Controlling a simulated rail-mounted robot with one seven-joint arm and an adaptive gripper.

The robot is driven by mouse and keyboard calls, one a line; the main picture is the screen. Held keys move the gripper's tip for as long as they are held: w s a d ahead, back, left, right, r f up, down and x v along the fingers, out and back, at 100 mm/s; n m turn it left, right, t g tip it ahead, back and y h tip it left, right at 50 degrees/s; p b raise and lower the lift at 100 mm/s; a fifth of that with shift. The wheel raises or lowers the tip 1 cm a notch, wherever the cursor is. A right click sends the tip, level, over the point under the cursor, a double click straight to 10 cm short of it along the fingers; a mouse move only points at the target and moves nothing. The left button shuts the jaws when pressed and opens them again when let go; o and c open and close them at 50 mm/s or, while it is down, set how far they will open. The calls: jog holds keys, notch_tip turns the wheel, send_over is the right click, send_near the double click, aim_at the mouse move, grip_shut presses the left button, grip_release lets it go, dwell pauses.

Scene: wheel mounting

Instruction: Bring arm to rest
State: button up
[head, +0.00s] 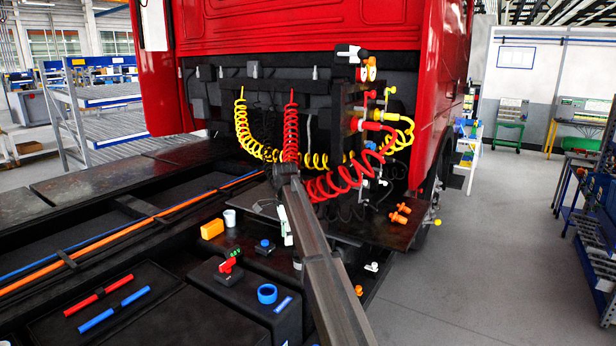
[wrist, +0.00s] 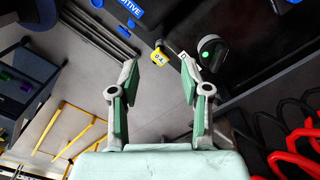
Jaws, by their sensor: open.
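In the wrist view my gripper (wrist: 158,70) is open, its two green-padded fingers spread apart with nothing held between them. A small yellow tag with dark markings (wrist: 160,57) shows beyond the gap, apart from the pads as far as I can tell. In the head view a dark grey beam, which looks like my arm, runs up from the bottom middle towards the coiled hoses. My gripper cannot be made out clearly there.
Red coiled hoses (head: 343,181) and yellow coiled hoses (head: 243,125) hang behind the red truck cab (head: 300,25). The grey floor (head: 480,250) at right is clear.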

jog(key=s+d+f+n, duration=0.4)
jog(key=s+d+f, duration=0.4)
jog(key=f, duration=0.4)
jog(key=s+d+f+n, duration=0.3)
jog(key=s+d+f, duration=0.3)
jog(key=s+f, duration=0.45)
jog(key=s+d+f+n, duration=0.45)
jog(key=s+f, duration=0.25)
jog(key=s, duration=0.5)
jog(key=s+d+f+n, duration=0.45)
jog(key=s+f, duration=0.25)
jog(key=s, duration=0.5)
jog(key=s+f+g+b, duration=0.6)
jog(key=s+f+b, duration=0.4)
jog(key=s+f, duration=1.8)
jog(key=shift+s+d+f+m+g, duration=0.3)
jog(key=shift+s+d+m+g, duration=0.1)
jog(key=shift+s, duration=0.05)
